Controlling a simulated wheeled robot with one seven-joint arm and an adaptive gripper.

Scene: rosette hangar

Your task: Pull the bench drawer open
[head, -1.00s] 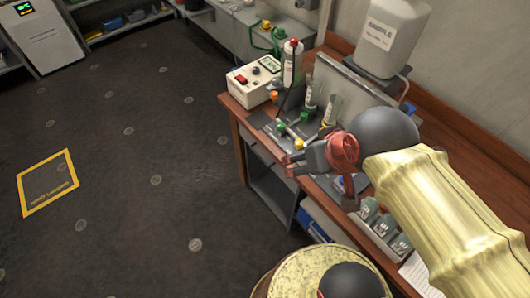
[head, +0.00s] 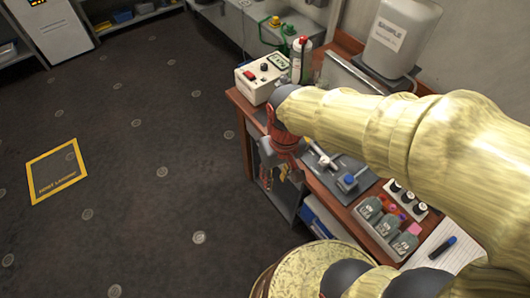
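The wooden bench (head: 350,222) runs along the right side of the head view. Its front edge faces the open floor on the left. I cannot make out the drawer or its handle; my gripper and arm cover part of the bench front. My gripper (head: 278,180) points downward at the front edge of the bench, near its far end. Its fingers are small and dark, and I cannot tell whether they touch anything or how far apart they are.
Blue binders (head: 325,222) sit on the shelf below. The floor to the left is clear.

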